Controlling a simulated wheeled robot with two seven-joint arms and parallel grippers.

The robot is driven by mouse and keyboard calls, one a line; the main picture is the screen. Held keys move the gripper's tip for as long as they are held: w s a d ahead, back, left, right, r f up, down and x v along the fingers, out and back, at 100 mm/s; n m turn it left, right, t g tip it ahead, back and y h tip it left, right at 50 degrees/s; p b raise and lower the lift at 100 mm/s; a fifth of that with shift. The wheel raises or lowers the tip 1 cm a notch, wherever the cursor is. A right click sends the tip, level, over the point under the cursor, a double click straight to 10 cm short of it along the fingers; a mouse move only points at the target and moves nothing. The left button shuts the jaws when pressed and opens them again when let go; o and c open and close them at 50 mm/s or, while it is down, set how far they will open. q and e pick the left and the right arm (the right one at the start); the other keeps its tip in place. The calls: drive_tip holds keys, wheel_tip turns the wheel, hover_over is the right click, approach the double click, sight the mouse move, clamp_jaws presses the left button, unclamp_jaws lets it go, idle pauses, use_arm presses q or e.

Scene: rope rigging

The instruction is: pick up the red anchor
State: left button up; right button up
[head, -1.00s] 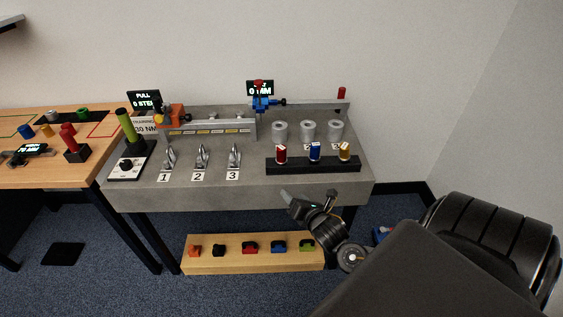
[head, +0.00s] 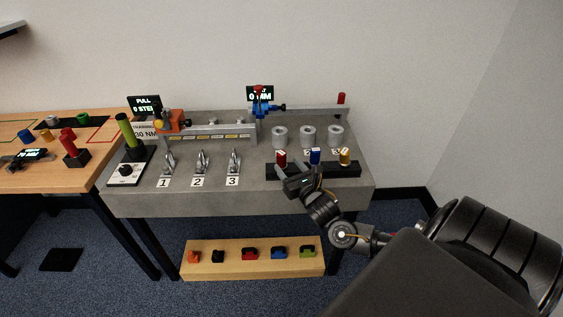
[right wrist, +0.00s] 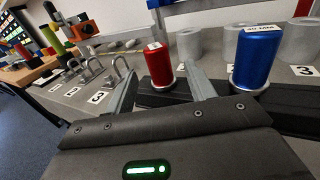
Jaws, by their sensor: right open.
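The red anchor (head: 281,157), a short red cylinder with a pale top, stands upright at the left end of the black rack (head: 345,170) on the grey bench. It also shows in the right wrist view (right wrist: 158,62). My right gripper (head: 296,171) is open and empty at the rack's front edge. In the right wrist view the red anchor appears between the two fingers, near their tips. I cannot tell whether the fingers reach around it. The gripper hides part of the rack. My left gripper is not in view.
A blue cylinder (right wrist: 257,58) stands close to the right finger, with a yellow one (head: 345,157) beyond it. Grey cylinders (head: 308,137) stand behind the rack. Numbered metal hooks (head: 201,162) lie to the left. A wooden shelf (head: 232,267) is below.

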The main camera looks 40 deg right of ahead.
sight(284, 160)
drive_tip(key=shift+p+x, duration=0.35)
drive_tip(key=shift+x, duration=2.4)
drive_tip(key=shift+a+r, duration=0.1)
drive_tip(key=c, duration=1.2)
